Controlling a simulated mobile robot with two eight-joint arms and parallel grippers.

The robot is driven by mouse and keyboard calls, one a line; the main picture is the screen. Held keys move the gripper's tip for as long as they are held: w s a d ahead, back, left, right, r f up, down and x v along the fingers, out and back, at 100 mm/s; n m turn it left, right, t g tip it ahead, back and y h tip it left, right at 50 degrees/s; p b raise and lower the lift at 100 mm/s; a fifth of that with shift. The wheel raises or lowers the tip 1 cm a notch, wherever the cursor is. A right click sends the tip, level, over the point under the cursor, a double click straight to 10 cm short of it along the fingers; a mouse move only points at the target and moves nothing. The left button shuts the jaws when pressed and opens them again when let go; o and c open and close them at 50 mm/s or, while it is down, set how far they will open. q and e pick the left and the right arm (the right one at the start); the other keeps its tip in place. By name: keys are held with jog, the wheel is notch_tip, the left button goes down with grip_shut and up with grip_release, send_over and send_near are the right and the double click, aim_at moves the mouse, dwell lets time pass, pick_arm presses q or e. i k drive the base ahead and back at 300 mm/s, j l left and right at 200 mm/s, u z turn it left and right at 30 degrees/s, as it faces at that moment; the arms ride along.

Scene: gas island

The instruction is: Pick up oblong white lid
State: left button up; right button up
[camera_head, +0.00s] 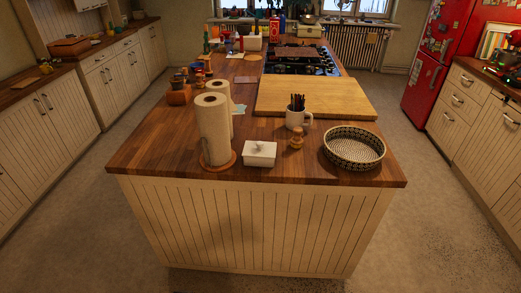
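A small white dish with a white lid (261,148) and a knob on top stands near the front edge of the wooden island top (150,155). The lid looks oblong and seems to rest on the dish. Neither of my grippers shows in the head view, so nothing is seen touching the lid.
Paper towel rolls (213,130) on a round wooden base stand just left of the dish. A small wooden shaker (296,138), a white mug (296,117) and a patterned round dish (353,148) are to the right. A cutting board (314,97) lies behind. The floor in front is clear.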

aim_at(254, 149)
jog(key=i+j+u, duration=0.1)
jog(key=u, duration=0.25)
jog(key=i+u, duration=0.45)
jog(key=u, duration=0.25)
